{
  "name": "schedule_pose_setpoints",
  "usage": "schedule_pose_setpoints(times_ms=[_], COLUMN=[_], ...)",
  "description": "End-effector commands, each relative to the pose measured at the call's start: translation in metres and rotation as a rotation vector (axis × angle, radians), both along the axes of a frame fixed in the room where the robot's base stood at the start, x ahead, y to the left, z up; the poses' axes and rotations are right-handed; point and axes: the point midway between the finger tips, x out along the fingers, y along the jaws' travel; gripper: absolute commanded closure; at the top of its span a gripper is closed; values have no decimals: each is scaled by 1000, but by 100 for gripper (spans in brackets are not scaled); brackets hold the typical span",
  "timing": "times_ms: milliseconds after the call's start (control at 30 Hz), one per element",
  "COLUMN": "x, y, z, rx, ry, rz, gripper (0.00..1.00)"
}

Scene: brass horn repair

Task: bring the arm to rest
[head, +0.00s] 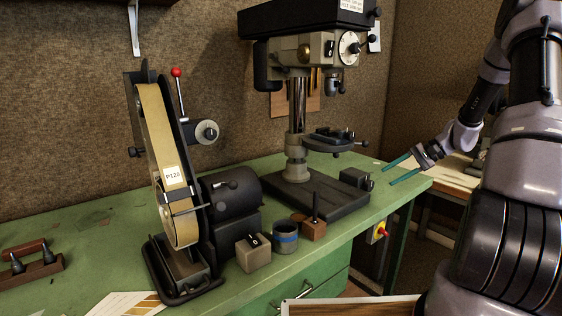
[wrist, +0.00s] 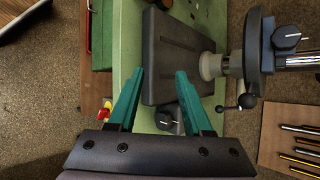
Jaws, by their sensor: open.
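My gripper (head: 393,171) is at the right of the head view, by the right end of the green bench, with its two teal fingers apart and nothing between them. In the wrist view my gripper (wrist: 158,88) shows both teal fingers spread, pointing toward the dark base plate of the drill press (wrist: 175,55). The fingers look apart from the plate, though the exact gap is hard to tell. My arm comes down from the upper right of the head view.
The drill press (head: 297,120) stands at the back of the green bench (head: 350,225). A belt sander (head: 155,150) stands left of it. A blue-banded cup (head: 285,238), a grey block (head: 253,253) and a wooden block (head: 313,229) line the front. Open floor lies beyond the bench edge.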

Motion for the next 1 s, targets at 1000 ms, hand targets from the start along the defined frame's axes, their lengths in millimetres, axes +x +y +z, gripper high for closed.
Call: schedule_pose_setpoints(times_ms=[1000], x=[-246], y=[122], z=[255], rx=[-777], ry=[-458], rz=[133], gripper=[50])
